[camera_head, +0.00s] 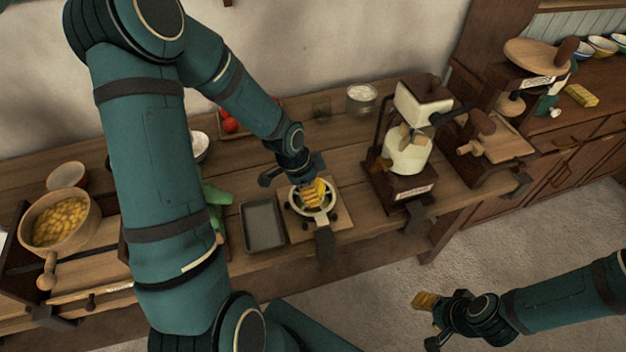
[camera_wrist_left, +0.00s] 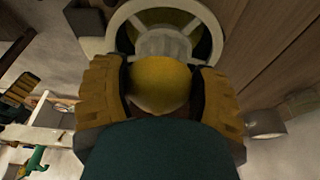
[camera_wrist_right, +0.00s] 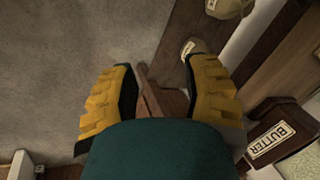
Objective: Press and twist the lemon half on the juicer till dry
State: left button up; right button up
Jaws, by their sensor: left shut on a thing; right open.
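The lemon half (camera_wrist_left: 160,84) is yellow and sits between the fingers of my left gripper (camera_wrist_left: 160,95), which is shut on it. In the head view my left gripper (camera_head: 312,193) points down over the juicer (camera_head: 294,204), a round pale-rimmed piece on a wooden board. In the left wrist view the juicer (camera_wrist_left: 208,45) shows right beyond the lemon, with its spoked ring around a darker bowl. Whether the lemon touches the juicer's cone is hidden. My right gripper (camera_head: 430,318) is open and empty over the floor in front of the counter; its fingers are apart in its wrist view (camera_wrist_right: 158,100).
A grey tray (camera_head: 262,224) lies left of the juicer's board. A cream-and-wood grinder (camera_head: 408,150) stands to the right. A wooden pan of yellow pieces (camera_head: 90,222) is at far left. A glass jar (camera_head: 361,98) stands behind. A butter-labelled box (camera_wrist_right: 275,140) shows in the right wrist view.

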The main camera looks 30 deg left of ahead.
pick_arm(q)
jog(key=shift+f+n+y+b, duration=0.2)
jog(key=shift+n+y+b, duration=0.1)
jog(key=shift+n+b, duration=1.3)
jog(key=shift+s+f+n+t+y+b, duration=0.15)
jog(key=shift+n+t+y+b, duration=0.25)
jog(key=shift+n+b, duration=1.25)
jog(key=shift+a+b, duration=0.1)
jog(key=shift+b, duration=0.9)
jog(key=shift+m+p, duration=0.35)
jog(key=shift+p, duration=0.2)
jog(key=shift+r+m+g+h+p, duration=0.1)
jog(key=shift+m+g+h+p, duration=0.2)
jog(key=shift+m+p, duration=1)
jog(key=shift+r+m+g+h+p, duration=0.1)
jog(key=shift+m+h+p, duration=0.3)
jog(key=shift+m+p, duration=0.9)
jog(key=shift+m, duration=0.3)
